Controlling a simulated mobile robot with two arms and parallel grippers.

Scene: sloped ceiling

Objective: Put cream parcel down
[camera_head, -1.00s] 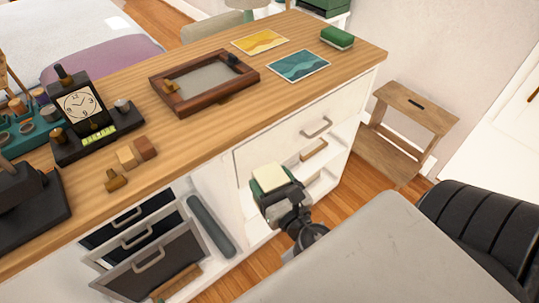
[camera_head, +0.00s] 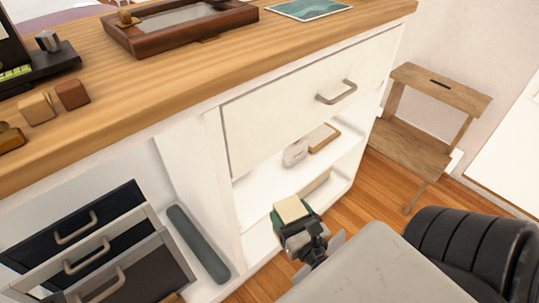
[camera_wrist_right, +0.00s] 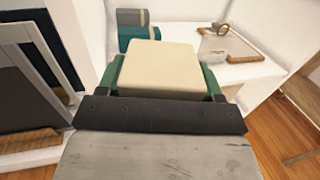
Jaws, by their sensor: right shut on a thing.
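The cream parcel (camera_head: 291,209) is a small pale block held in my right gripper (camera_head: 294,220), in front of the open shelves of the white cabinet. In the right wrist view the cream parcel (camera_wrist_right: 160,68) sits between the green fingers of my right gripper (camera_wrist_right: 162,82), which is shut on it. The parcel is held clear of the shelf boards. My left gripper is not in view.
The white cabinet has an open middle shelf (camera_head: 252,184) holding a small white item (camera_head: 296,152) and a wooden-framed piece (camera_head: 323,138). Dark drawers (camera_head: 82,238) stand open at left. A wooden stool (camera_head: 428,120) and black chair (camera_head: 475,245) are at right.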

